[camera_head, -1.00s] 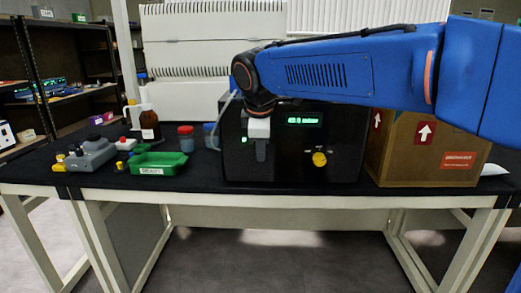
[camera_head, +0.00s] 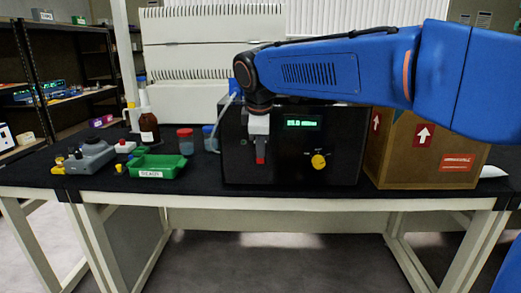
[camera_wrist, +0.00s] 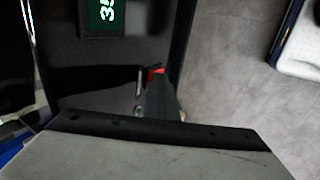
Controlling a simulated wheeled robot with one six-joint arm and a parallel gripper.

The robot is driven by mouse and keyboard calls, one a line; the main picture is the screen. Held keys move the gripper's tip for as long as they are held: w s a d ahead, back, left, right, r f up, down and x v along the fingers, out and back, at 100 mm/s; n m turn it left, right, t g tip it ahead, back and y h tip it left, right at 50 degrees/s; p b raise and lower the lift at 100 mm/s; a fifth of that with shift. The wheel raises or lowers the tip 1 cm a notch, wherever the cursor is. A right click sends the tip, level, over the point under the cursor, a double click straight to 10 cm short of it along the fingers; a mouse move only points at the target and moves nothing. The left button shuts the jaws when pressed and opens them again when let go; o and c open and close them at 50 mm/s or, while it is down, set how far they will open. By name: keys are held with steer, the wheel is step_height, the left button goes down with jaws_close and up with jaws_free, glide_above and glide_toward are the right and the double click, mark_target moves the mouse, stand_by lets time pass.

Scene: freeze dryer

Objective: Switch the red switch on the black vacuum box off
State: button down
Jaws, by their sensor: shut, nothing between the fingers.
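The black vacuum box (camera_head: 290,165) stands on the table and has a lit green display (camera_head: 302,124) and a yellow knob (camera_head: 318,161). The red switch (camera_head: 260,160) shows on the lower left of its front, just at the end of my gripper (camera_head: 261,150). In the wrist view, a small red part of the switch (camera_wrist: 158,71) shows right at the tip of my gripper (camera_wrist: 157,80). My gripper is shut and empty. It hides part of the switch, and I cannot tell whether they touch.
A cardboard box (camera_head: 425,155) stands close on the right of the vacuum box. A green tray (camera_head: 158,168), jars (camera_head: 186,141), a brown bottle (camera_head: 149,125) and a grey device (camera_head: 90,157) stand on the left. The floor in front of the table is clear.

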steer(key=shift+r, duration=0.75)
